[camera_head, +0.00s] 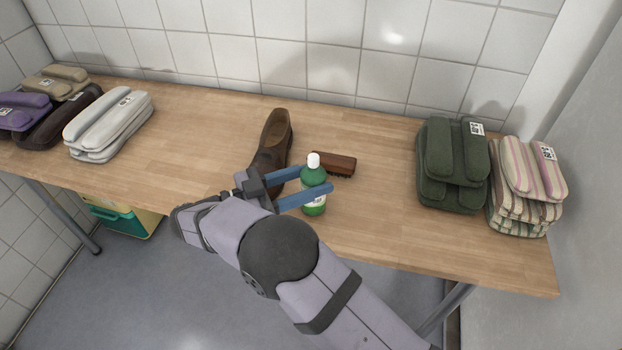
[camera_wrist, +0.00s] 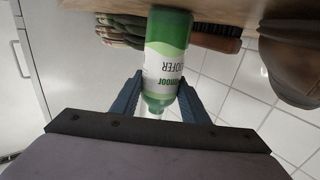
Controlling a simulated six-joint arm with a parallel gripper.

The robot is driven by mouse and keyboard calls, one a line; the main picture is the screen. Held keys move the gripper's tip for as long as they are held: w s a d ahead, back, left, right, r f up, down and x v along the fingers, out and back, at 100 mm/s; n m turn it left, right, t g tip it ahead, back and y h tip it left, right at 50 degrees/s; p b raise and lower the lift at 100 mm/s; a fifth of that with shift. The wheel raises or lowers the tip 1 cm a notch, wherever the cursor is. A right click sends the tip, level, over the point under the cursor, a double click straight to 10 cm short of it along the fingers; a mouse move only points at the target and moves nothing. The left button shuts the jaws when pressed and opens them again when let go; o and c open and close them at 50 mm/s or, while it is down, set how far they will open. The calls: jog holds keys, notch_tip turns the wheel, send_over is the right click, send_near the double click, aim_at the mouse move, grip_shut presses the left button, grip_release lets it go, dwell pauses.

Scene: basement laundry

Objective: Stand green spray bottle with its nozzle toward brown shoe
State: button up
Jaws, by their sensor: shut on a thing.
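The green spray bottle (camera_head: 314,174) has a white top and a white label and stands upright near the front middle of the table. My gripper (camera_head: 312,186) is shut on the bottle, with one blue finger on each side of it. The wrist view shows the green bottle (camera_wrist: 168,50) between the two fingers (camera_wrist: 163,95), its label upside down in the picture. The direction of the nozzle cannot be told. The brown shoe (camera_head: 276,140) is left of the bottle, partly hidden by my gripper; it also shows in the wrist view (camera_wrist: 292,55).
A brown brush (camera_head: 335,163) lies just behind the bottle on the wooden table (camera_head: 375,135). Folded dark green (camera_head: 453,165) and striped (camera_head: 527,185) textiles are stacked at right. More folded textiles, including a white stack (camera_head: 108,124), are at left. A tiled wall closes the back.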

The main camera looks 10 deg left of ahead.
jog(key=shift+f, duration=0.15)
jog(key=o, duration=1.4)
jog(key=shift+c, duration=0.2)
jog(key=v, duration=0.5)
jog(key=a+p, duration=0.1)
jog(key=p, duration=0.3)
jog(key=r+p, duration=0.1)
jog(key=p, duration=0.3)
jog(key=shift+s+a+p, duration=0.35)
